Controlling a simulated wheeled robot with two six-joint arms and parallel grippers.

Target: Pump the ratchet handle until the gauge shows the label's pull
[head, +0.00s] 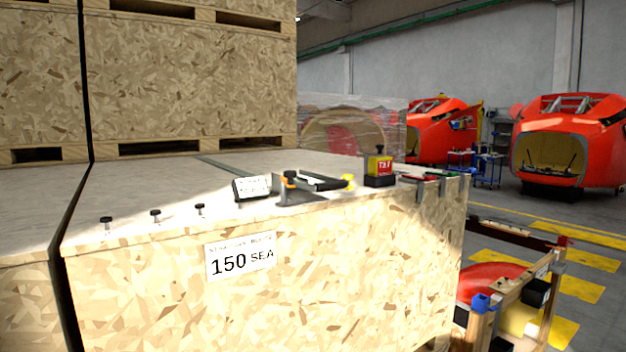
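A wooden crate (330,270) fills the middle front of the head view. A white label (240,258) on its front reads "150 SEA", with a smaller line above that is hard to read. A ratchet (291,192) sits at the front edge of the crate top. Its dark handle (322,184) lies low to the right, with a yellow end. Left of it stands a small dark-framed white panel (252,188); its writing is too small to read. A yellow and black device (379,170) with a red face stands to the right; its characters are unclear. Neither gripper is in view.
Several black knobs (155,215) stand along the crate top's front left edge. Grey brackets and red and green pieces (428,182) sit at its right corner. Stacked crates (190,85) rise behind. A low wooden frame (512,295) stands at the lower right; red nosecones (570,140) are far off.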

